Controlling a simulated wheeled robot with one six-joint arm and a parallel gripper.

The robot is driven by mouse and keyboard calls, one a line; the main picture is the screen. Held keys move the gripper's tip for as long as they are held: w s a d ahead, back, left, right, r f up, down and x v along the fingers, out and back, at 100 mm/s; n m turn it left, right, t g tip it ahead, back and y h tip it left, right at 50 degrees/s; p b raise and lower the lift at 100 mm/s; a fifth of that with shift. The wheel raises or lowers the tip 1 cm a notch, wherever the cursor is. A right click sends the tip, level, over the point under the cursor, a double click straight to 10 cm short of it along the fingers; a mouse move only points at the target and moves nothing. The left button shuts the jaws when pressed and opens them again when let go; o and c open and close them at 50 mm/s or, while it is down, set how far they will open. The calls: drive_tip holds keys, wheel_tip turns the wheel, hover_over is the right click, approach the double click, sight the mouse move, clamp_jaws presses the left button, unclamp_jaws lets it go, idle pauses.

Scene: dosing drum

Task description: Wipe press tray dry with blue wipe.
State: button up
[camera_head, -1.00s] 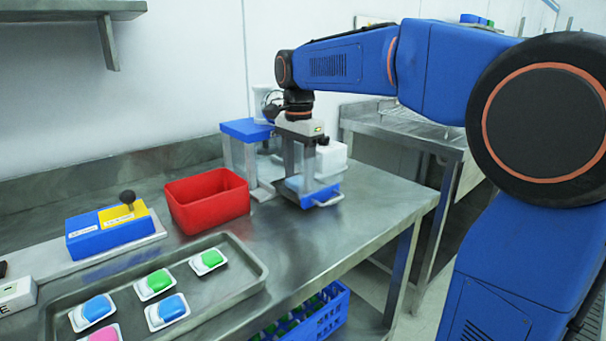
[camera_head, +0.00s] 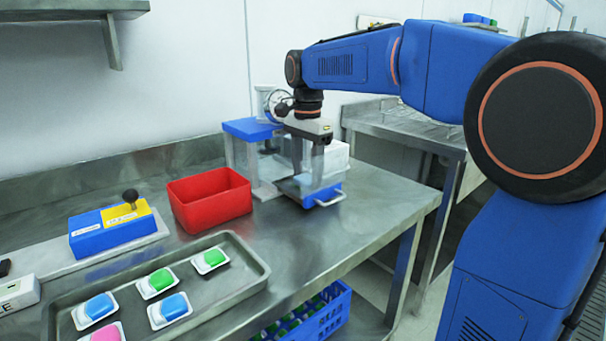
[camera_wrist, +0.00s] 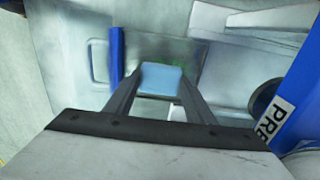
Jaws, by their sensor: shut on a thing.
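My gripper (camera_head: 307,181) points down at the press tray and is shut on the blue wipe. In the wrist view the wipe (camera_wrist: 161,78) is a light blue pad between the fingertips (camera_wrist: 160,88), low over or on the tray floor; contact is not clear. The press tray (camera_head: 322,196) has a blue front with a pale handle and sticks out of the press. In the wrist view its blue front (camera_wrist: 117,57) is left of the wipe. A faint greenish mark shows on the tray floor just beyond the wipe. My fingers partly hide the tray in the head view.
The blue-topped press (camera_head: 248,129) stands just left of the tray, with a round gauge behind. A white box (camera_head: 337,157) is behind my gripper. A red bin (camera_head: 209,202) and a metal tray of capsules (camera_head: 236,279) stand left. The bench front right is clear.

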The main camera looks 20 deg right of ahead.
sight(298, 189)
drive_tip(key=shift+w+d, duration=0.2)
drive_tip(key=shift+d, duration=0.25)
drive_tip(key=shift+a, duration=0.15)
drive_tip(key=shift+s+a+f, duration=0.1)
drive_tip(key=shift+s+a, duration=0.3)
drive_tip(key=shift+a, duration=0.45)
drive_tip(key=shift+s+a+f, duration=0.1)
drive_tip(key=shift+s+a, duration=0.3)
drive_tip(key=shift+a, duration=0.45)
drive_tip(key=shift+w+d+r, duration=0.1)
drive_tip(key=shift+w+d, duration=0.15)
drive_tip(key=shift+d, duration=0.35)
drive_tip(key=shift+w+d, duration=0.25)
drive_tip(key=shift+d, duration=0.35)
drive_tip(key=shift+w+d+r, duration=0.1)
drive_tip(key=shift+w+d, duration=0.15)
drive_tip(key=shift+d, duration=0.35)
drive_tip(key=shift+s+a, duration=0.25)
drive_tip(key=shift+a, duration=0.35)
drive_tip(key=shift+s+a, duration=0.25)
drive_tip(key=shift+a, duration=0.4)
drive_tip(key=shift+s+a, duration=0.25)
drive_tip(key=shift+a, duration=0.35)
drive_tip(key=shift+d, duration=0.1)
